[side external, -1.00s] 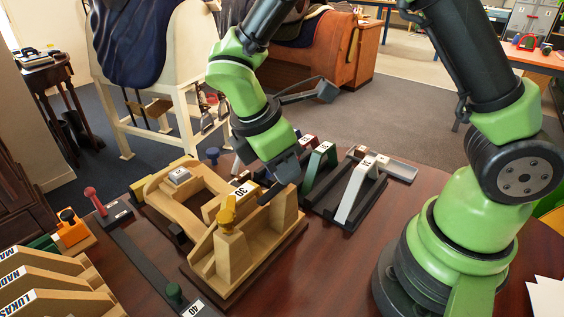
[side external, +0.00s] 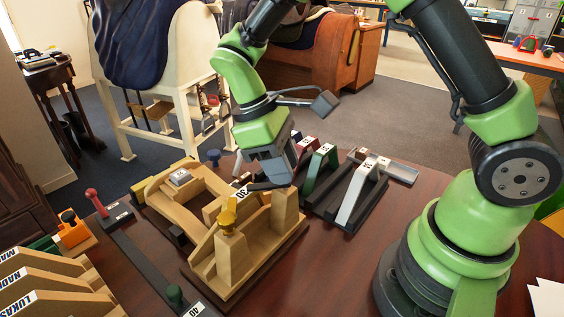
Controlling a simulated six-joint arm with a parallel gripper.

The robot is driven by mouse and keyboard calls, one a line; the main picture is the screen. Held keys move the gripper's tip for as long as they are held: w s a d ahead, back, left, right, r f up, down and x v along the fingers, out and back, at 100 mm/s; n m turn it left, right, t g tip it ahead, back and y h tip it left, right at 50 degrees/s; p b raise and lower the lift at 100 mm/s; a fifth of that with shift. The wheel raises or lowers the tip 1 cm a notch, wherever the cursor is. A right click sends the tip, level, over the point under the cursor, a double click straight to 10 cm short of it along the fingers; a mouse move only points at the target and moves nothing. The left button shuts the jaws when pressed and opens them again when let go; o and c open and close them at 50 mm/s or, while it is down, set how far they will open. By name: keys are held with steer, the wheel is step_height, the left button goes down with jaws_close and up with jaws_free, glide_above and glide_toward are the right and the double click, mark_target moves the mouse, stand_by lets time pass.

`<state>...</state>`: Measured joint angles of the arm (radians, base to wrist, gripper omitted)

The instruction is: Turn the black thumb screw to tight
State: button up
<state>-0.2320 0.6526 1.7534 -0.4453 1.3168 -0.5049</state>
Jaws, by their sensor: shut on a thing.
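A wooden fixture (side external: 255,262) stands on the dark table, with a yellow thumb screw (side external: 228,216) upright on its near post. My gripper (side external: 268,186) is at the fixture's right end, beside the top of the tall wooden post (side external: 285,208). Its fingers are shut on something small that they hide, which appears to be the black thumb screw. I cannot make out the screw itself or how far it is turned.
A black knob sits on an orange block (side external: 74,234) at the left. A blue knob (side external: 213,156) stands behind the fixture, and a red one (side external: 92,196) to its left. Green (side external: 320,165) and white (side external: 360,190) angled stands are close on the right. Lettered wooden pieces (side external: 45,290) fill the front left.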

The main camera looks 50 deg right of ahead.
steer(key=shift+m, duration=0.3)
steer(key=o, duration=0.9)
steer(key=shift+v, duration=4.95)
steer(key=shift+d+r, duration=0.1)
